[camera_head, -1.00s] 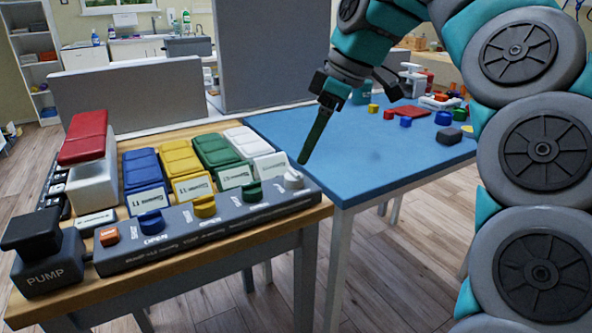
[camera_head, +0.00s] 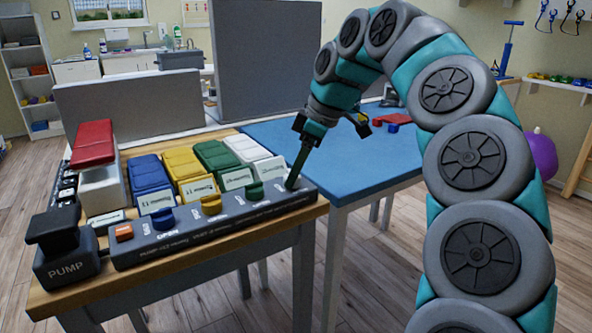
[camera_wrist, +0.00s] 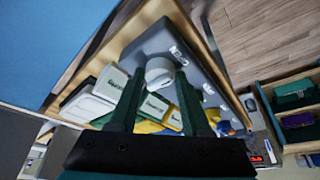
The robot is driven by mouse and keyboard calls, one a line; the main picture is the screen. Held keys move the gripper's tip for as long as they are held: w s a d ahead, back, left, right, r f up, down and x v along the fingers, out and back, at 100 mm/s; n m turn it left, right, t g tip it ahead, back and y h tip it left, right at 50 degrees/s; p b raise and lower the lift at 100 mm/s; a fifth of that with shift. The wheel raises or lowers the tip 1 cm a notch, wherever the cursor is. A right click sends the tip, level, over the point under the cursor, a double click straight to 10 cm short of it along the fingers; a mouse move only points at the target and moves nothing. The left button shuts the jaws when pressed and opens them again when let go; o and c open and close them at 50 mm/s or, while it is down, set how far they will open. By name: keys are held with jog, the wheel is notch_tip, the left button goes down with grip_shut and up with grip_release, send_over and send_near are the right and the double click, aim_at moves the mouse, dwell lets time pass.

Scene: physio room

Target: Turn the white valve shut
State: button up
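The white valve (camera_wrist: 160,68) is a small round knob at the right end of the grey pump panel (camera_head: 213,224). In the head view my fingers hide most of it. My gripper (camera_wrist: 160,75) points down over that end of the panel. In the wrist view its two dark green fingers stand apart, one on each side of the white knob, and the gap looks narrow. Whether they touch it is not clear. In the head view the fingertips (camera_head: 292,184) are at the knob's place.
Green (camera_head: 254,190), yellow (camera_head: 211,204) and blue (camera_head: 163,218) valves and an orange switch (camera_head: 124,232) line the panel. Behind are coloured pads with label cards. The black PUMP block (camera_head: 66,258) is at left. A blue table (camera_head: 345,160) adjoins at right.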

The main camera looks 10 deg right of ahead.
grip_shut()
jog(key=shift+f+m+b, duration=0.1)
jog(key=shift+m+b, duration=0.2)
jog(key=m+t+b, duration=0.1)
jog(key=m+b, duration=0.1)
jog(key=shift+s+m+h, duration=0.1)
jog(key=shift+m+h, duration=0.3)
jog(key=m+h+b, duration=0.1)
jog(key=m, duration=0.1)
jog(key=m+t+b, duration=0.1)
jog(key=m, duration=0.2)
jog(key=shift+s+a+m+h, duration=0.1)
jog(key=shift+a+m+h, duration=0.05)
jog(key=shift+m+h, duration=0.2)
jog(key=m+h, duration=0.1)
jog(key=m, duration=0.1)
jog(key=m+h, duration=0.1)
jog(key=m, duration=0.1)
jog(key=shift+a+b, duration=0.2)
jog(key=shift+b, duration=0.1)
jog(key=shift+a+m+h, duration=0.1)
jog(key=shift+m+h, duration=0.3)
jog(key=shift+m, duration=0.85)
jog(key=shift+a+m+h, duration=0.1)
jog(key=shift+m+h, duration=0.25)
jog(key=shift+m, duration=0.85)
